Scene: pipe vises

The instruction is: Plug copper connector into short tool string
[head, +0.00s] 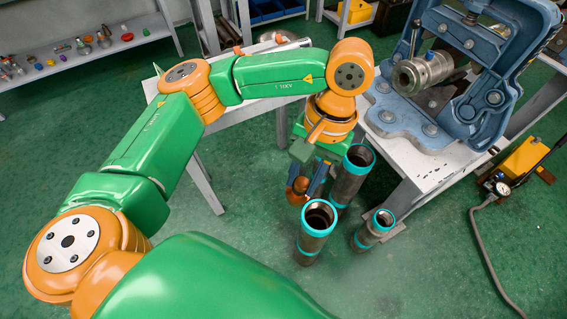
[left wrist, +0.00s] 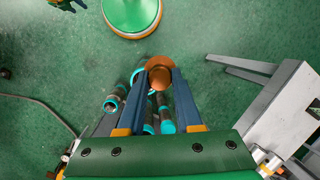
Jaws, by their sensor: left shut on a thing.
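My left gripper (head: 306,186) is shut on the copper connector (head: 299,185). In the left wrist view the connector (left wrist: 160,76) shows as a round copper piece between the blue fingertips (left wrist: 161,82). Several dark pipes with teal rims stand upright below and beside it: a near one (head: 318,217), a taller one behind (head: 358,160) and a thin, shorter one at right (head: 382,219). I cannot tell for sure which is the short tool string. The connector is apart from the near pipe's open top. Part of what seems my right gripper (left wrist: 67,4) shows at the left wrist view's top edge.
A blue pipe vise (head: 480,75) holding a grey metal piece (head: 425,72) stands on a white table (head: 425,165) at right. Another white table (head: 235,115) lies behind my arm. A yellow pump (head: 527,160) with a hose is at far right. The green floor at left is clear.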

